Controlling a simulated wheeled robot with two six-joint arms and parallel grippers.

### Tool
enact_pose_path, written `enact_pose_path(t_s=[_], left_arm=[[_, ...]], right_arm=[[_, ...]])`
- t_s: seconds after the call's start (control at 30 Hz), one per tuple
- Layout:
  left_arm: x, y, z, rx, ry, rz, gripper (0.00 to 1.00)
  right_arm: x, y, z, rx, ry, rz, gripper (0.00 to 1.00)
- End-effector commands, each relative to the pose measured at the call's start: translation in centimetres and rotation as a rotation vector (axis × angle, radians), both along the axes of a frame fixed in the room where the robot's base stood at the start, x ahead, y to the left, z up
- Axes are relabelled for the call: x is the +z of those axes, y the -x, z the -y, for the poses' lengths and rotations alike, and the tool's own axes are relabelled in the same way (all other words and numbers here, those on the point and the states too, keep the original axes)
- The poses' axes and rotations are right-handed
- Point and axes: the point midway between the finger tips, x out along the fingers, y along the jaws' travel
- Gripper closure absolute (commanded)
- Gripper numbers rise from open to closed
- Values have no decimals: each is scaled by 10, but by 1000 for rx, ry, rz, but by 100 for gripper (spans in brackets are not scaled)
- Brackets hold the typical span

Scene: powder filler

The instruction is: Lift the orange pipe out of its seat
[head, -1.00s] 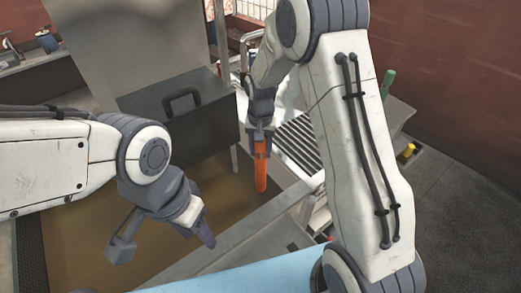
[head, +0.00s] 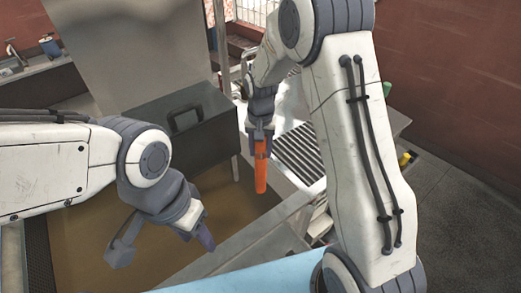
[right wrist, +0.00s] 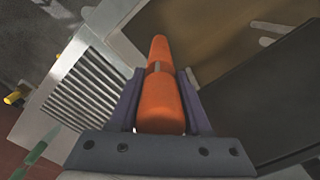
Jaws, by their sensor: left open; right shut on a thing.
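The orange pipe (head: 261,172) hangs upright below my right gripper (head: 261,138) in the head view. My right gripper is shut on the pipe near its upper part. In the right wrist view the pipe (right wrist: 159,95) lies between the two dark fingers of the right gripper (right wrist: 160,100), and its far end points away from the camera. The pipe's lower end appears free, over the brown-floored basin (head: 235,195). My left gripper (head: 165,245) is open and empty at the lower left, over the brown surface and apart from the pipe.
A dark box with a handle (head: 190,125) stands left of the pipe. A ribbed metal grate (head: 300,155) lies to the right, also in the right wrist view (right wrist: 90,85). A metal rim (head: 255,235) and a light blue surface (head: 250,272) lie in front.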

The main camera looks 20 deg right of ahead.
Motion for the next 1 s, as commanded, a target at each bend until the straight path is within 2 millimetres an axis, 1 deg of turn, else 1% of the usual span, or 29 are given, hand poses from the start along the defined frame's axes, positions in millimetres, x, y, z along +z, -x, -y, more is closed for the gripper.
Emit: enact_pose_path(t_s=[0.03,0.7,0.9,1.0], left_arm=[[5,0,0,0,0,0,50],[35,0,0,3,0,0,50],[42,0,0,3,0,0,50],[42,0,0,3,-1,-1,50]], right_arm=[[7,-1,0,0,0,2,100],[46,-1,0,0,0,2,100],[54,-1,0,0,0,2,100],[55,0,0,0,-1,1,100]])
